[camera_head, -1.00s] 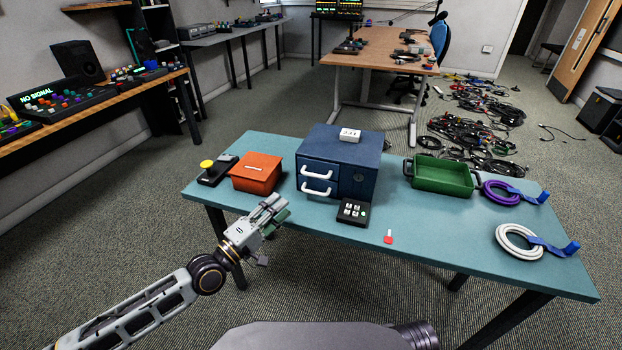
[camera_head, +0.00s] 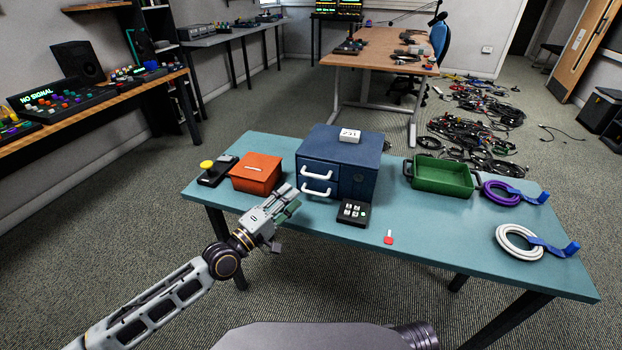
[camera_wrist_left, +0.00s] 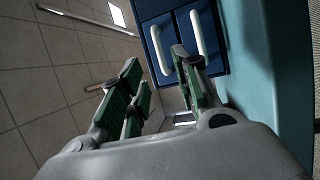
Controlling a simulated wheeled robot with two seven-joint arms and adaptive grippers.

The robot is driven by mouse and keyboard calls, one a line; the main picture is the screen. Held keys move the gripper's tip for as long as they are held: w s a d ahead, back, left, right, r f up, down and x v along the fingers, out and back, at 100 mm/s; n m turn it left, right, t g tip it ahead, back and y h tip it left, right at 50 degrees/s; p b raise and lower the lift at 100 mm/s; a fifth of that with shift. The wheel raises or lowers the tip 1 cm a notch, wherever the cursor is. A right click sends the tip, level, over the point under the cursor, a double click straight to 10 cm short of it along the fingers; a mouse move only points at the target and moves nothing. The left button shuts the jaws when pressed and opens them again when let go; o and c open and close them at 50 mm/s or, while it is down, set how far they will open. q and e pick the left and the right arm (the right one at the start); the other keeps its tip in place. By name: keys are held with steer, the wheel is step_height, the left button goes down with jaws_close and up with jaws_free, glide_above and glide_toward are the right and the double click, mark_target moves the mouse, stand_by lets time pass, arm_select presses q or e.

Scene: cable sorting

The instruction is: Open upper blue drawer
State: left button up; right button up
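The blue drawer cabinet (camera_head: 357,160) stands on the teal table with two drawers on its left front. The upper drawer has a white handle (camera_head: 318,172), and the lower one has a white handle (camera_head: 316,190) below it. Both drawers look shut. My right gripper is not in view.
An orange box (camera_head: 256,173) and a black device with a yellow button (camera_head: 214,170) stand left of the cabinet. A green tray (camera_head: 441,178), a red tag (camera_head: 388,238) and coiled cables (camera_head: 519,243) are to the right.

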arm_select(q)
steer(key=x, duration=0.9)
steer(key=shift+d, duration=0.2)
steer(key=shift+w, duration=0.15)
stand_by(0.3)
jaws_close()
